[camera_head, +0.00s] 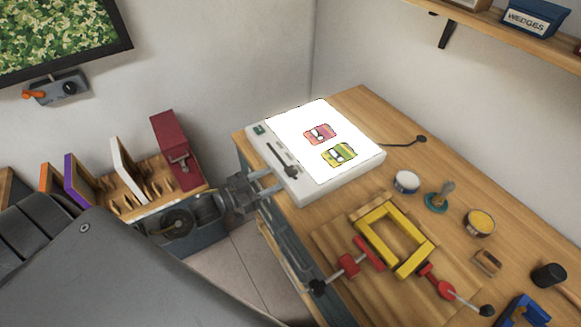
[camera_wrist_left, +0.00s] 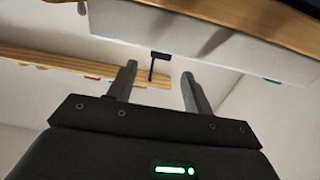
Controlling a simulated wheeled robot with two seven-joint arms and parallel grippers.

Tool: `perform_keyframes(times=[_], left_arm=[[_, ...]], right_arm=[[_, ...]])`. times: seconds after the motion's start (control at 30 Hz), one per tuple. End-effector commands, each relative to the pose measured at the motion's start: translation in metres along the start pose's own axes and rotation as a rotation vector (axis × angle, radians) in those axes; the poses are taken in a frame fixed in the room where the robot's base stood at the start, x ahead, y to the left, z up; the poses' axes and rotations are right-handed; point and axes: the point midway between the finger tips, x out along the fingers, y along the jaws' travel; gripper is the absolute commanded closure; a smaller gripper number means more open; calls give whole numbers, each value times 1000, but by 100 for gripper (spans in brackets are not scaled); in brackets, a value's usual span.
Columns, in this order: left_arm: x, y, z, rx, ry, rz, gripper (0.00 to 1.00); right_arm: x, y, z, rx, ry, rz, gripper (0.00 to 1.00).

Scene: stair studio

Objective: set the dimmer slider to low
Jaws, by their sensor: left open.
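The dimmer slider is a dark slot with a black knob (camera_head: 290,172) on the left margin of a white light box (camera_head: 343,188). The knob sits toward the near end of the slot. My left gripper (camera_head: 272,184) is open beside the box's left edge, close to the knob, with its fingers pointing at the box. I cannot tell whether it touches the box. In the left wrist view the two fingers of my left gripper (camera_wrist_left: 159,72) stand apart, with no object clearly held. The light box's pale side (camera_wrist_left: 210,45) runs across the top there. My right gripper is not seen.
A rack (camera_head: 185,190) with a red case stands left, near my left arm. A shelf (camera_head: 485,18) hangs at upper right.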

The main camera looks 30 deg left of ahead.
Motion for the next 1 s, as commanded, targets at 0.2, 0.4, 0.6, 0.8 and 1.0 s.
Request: perform_keyframes(times=[0.2,0.4,0.6,0.8,1.0], left_arm=[[44,-1,-3,-1,1,-2,49],[69,0,-1,0,0,-2,49],[78,0,0,0,-2,-1,49],[78,0,1,0,-2,-1,49],[78,0,0,0,-2,-1,71]], right_arm=[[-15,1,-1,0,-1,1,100],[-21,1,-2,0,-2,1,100],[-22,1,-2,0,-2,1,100],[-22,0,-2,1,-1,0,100],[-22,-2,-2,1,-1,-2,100]])
